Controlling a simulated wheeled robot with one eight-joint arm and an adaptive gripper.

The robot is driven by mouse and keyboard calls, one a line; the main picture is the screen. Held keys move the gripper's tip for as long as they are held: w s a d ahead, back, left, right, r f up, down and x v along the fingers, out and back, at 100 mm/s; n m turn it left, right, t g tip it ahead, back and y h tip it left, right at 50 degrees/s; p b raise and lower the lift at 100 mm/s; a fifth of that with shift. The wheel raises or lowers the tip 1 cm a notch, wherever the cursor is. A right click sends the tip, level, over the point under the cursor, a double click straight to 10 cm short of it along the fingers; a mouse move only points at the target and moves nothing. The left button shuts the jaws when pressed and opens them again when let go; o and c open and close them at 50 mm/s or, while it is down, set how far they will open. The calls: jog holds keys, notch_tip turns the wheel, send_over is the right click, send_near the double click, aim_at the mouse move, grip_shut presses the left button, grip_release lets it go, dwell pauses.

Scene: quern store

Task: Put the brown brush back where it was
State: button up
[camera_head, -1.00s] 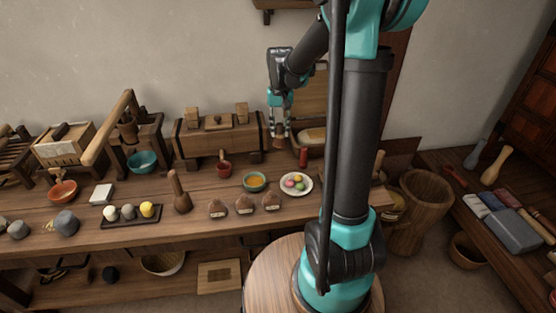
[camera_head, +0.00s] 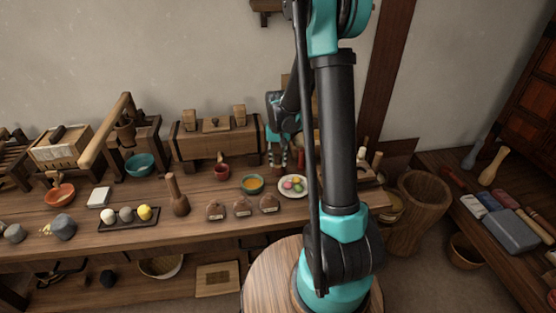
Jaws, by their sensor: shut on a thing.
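My gripper (camera_head: 277,158) is at the back right of the long wooden bench, beside my own arm. It points down, above and behind the plate of coloured balls. It is shut on a small brown thing, which looks like the brown brush; only a little of it shows between and below the fingers. I cannot tell whether its lower end touches the bench. My arm hides part of the bench to the right of the gripper.
A red cup (camera_head: 221,172) and a wooden chest (camera_head: 216,139) are to the left. Several brown lumps stand along the front. A wooden mortar (camera_head: 424,213) is at right.

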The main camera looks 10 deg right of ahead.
jog(key=shift+f, duration=0.1)
jog(key=o, duration=1)
notch_tip(320, 180, up, 12)
jog(key=s+d+f+t, duration=0.1)
jog(key=s+f, duration=0.1)
jog(key=s, duration=0.5)
jog(key=s+d+f+n+t, duration=0.1)
jog(key=s+f, duration=0.1)
jog(key=s, duration=0.5)
jog(key=s+d+f+t, duration=0.2)
jog(key=s, duration=0.6)
jog(key=shift+n, duration=0.4)
jog(key=shift+r, duration=0.1)
